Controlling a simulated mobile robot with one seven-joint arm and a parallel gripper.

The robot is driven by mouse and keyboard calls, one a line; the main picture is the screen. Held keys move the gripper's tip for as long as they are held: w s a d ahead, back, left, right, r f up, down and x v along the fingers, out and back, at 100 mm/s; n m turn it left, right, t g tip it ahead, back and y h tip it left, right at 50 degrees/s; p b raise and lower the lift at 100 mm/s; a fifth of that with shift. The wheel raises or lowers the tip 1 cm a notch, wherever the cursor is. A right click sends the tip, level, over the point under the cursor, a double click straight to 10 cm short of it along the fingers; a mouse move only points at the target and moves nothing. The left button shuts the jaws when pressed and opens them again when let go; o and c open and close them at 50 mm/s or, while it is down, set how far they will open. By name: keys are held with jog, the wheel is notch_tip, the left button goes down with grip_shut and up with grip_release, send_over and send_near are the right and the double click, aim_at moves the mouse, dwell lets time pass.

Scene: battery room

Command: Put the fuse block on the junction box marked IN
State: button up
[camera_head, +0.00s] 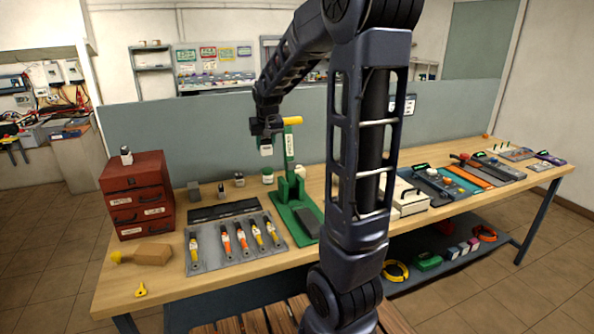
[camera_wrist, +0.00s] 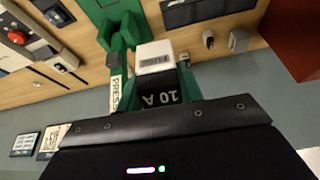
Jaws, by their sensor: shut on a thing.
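My gripper (camera_head: 266,128) is shut on the fuse block (camera_head: 266,149), holding it in the air above the back of the workbench, just left of the green press. In the wrist view the fuse block (camera_wrist: 155,58) shows a white end with a barcode and a dark side reading "10 A". I cannot read IN on any box. Small grey boxes (camera_head: 194,191) stand on the bench below and left of my gripper; similar ones show in the wrist view (camera_wrist: 240,39).
The green press (camera_head: 289,160) with a yellow handle stands close right of my gripper. A red drawer cabinet (camera_head: 138,195) is at the left. A grey tray (camera_head: 205,262) of screwdriver-like tools lies in front. A white case (camera_head: 410,197) and several panels fill the right side.

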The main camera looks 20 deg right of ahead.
notch_tip(320, 180, up, 15)
jog(key=w+d+n, duration=0.1)
jog(key=w+d, duration=0.2)
jog(key=w, duration=0.4)
jog(key=w+d+r+n+y, duration=0.1)
jog(key=w+d, duration=0.1)
jog(key=w, duration=0.4)
jog(key=w+d+n, duration=0.1)
jog(key=w+d, duration=0.2)
jog(key=w, duration=0.4)
jog(key=w+d+f+n+y, duration=0.1)
jog(key=w+d, duration=0.4)
jog(key=d, duration=0.3)
jog(key=w+d+f+n, duration=0.1)
jog(key=w+d, duration=0.4)
jog(key=d, duration=0.3)
notch_tip(320, 180, down, 38)
jog(key=shift+a+r, duration=0.15)
jog(key=shift+r, duration=0.05)
jog(key=shift+f+g, duration=0.1)
jog(key=shift+g, duration=0.2)
jog(key=o, duration=1)
jog(key=v, duration=1.2)
jog(key=shift+s, duration=0.1)
